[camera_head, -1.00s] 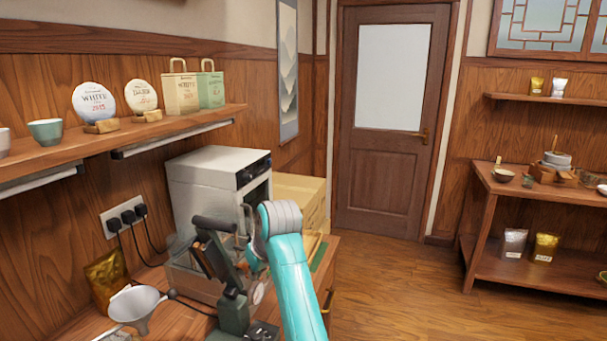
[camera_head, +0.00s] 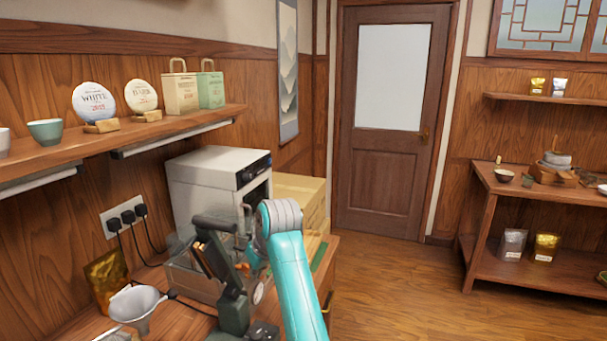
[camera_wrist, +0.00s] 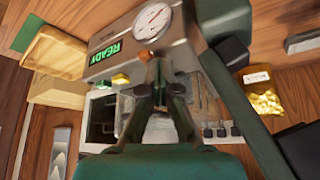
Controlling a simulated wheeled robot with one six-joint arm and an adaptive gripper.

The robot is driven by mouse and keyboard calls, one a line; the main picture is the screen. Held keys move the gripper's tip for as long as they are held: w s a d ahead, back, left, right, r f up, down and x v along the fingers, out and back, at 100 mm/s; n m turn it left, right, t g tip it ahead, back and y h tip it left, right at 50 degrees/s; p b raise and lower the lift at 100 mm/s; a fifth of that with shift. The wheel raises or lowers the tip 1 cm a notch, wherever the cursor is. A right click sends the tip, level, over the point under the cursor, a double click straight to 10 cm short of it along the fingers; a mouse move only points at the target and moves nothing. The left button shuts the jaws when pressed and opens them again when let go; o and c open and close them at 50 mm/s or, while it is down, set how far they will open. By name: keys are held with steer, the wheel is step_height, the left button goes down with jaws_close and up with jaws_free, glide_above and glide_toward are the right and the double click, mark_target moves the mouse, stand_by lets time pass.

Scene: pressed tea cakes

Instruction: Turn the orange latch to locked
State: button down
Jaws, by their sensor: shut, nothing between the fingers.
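The dark green press (camera_head: 232,310) with its black lever stands on the counter. In the wrist view, a yellow-orange piece (camera_wrist: 121,79) sits on the front of the metal housing (camera_wrist: 180,50), below a lit green READY sign (camera_wrist: 104,54) and left of my fingertips. A round white gauge (camera_wrist: 152,20) is just above them. My gripper (camera_wrist: 157,68) is shut and empty, close to the housing. I cannot tell whether it touches. The latch's exact angle is unclear.
A white oven-like box (camera_head: 210,185) stands behind the press, with wooden boxes (camera_head: 300,197) to its right. A metal funnel (camera_head: 138,305) and a gold pouch (camera_head: 105,280) are at the left. Cords hang from the wall sockets. Open floor lies to the right.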

steer(key=shift+w+d, duration=0.15)
steer(key=shift+d, duration=0.1)
steer(key=shift+s+d, duration=0.15)
steer(key=shift+s, duration=0.15)
step_height(320, 180, up, 6)
stand_by(0.7)
